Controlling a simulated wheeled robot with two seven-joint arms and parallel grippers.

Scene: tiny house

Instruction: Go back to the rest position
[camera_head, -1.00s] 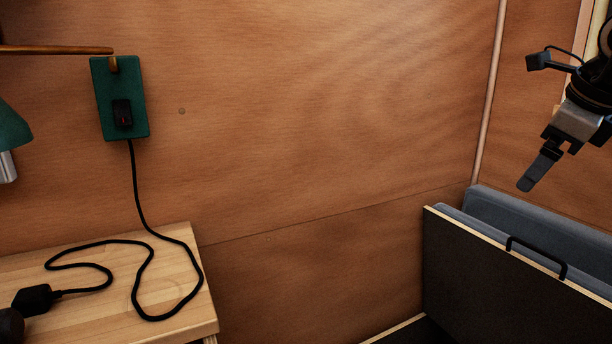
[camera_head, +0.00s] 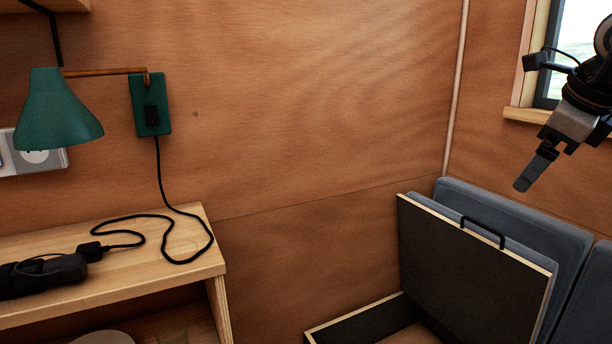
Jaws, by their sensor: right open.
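My right gripper (camera_head: 538,168) hangs at the upper right in the head view, in front of the wood wall and below the window's left edge. It points down and to the left, and it is open, with nothing seen in it. It shows above the raised dark panel and the grey cushions, apart from them in the picture. My left gripper is not in view.
A green lamp (camera_head: 58,112) hangs from the wall at left. A wooden shelf (camera_head: 190,262) bears a black cable and a dark device (camera_head: 45,275). At lower right, a dark panel with a handle (camera_head: 465,270) stands raised before grey cushions (camera_head: 575,240).

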